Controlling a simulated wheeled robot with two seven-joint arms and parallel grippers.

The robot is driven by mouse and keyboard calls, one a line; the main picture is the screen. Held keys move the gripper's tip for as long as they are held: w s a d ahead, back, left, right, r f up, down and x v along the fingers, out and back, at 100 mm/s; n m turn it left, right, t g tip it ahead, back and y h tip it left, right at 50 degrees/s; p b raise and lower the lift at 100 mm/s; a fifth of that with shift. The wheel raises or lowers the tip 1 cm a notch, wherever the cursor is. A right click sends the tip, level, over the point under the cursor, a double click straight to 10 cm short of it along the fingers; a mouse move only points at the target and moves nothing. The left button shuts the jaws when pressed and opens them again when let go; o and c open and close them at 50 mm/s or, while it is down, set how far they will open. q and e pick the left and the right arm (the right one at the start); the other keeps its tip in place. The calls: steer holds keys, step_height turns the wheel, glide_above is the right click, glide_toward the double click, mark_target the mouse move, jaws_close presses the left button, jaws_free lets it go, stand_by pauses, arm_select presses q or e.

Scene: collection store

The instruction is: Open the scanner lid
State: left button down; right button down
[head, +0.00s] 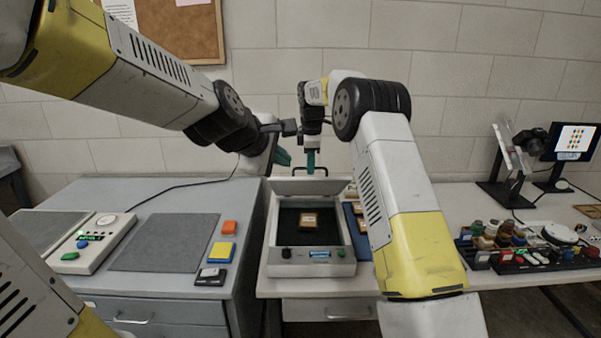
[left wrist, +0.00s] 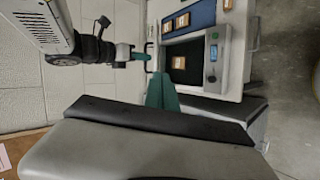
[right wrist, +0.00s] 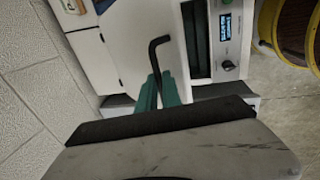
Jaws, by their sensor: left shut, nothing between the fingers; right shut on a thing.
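The scanner (head: 345,268) is a pale box with a dark bed; it also shows in the left wrist view (left wrist: 221,75). Its pale lid (head: 308,187) stands raised at the back, so the bed is uncovered. A small brown-framed item (head: 309,219) lies on the bed. My right gripper (head: 310,168) is shut on the lid's black handle (head: 293,168) at the back; the bent handle rises between the teal fingers in the right wrist view (right wrist: 154,52). My left gripper (head: 283,158) is shut and empty, to the left of the handle and apart from it.
A blue tray (head: 351,212) with framed items lies right of the scanner, partly hidden by my right arm. A grey cabinet (head: 180,193) with a mat and a control box (head: 92,247) stands left. Small jars (head: 505,235) crowd the right table. A wall stands close behind.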

arm_select(q)
steer(key=w+d+f+n+t+y, duration=0.1)
steer(key=w+d+f+n+t, duration=0.2)
steer(key=w+n, duration=0.65)
arm_select(e)
steer(key=shift+w+d+f, duration=0.1)
steer(key=shift+d+f, duration=0.1)
arm_select(q)
steer(key=n+y, duration=0.4)
steer(key=n, duration=0.9)
glide_toward(301, 178)
steer(key=x, duration=0.3)
steer(key=r+x, duration=0.1)
steer(key=x, duration=0.2)
steer(key=w+x, duration=0.1)
steer(key=x, duration=0.2)
steer(key=shift+s+a+r, duration=0.1)
steer(key=shift+r, duration=0.35)
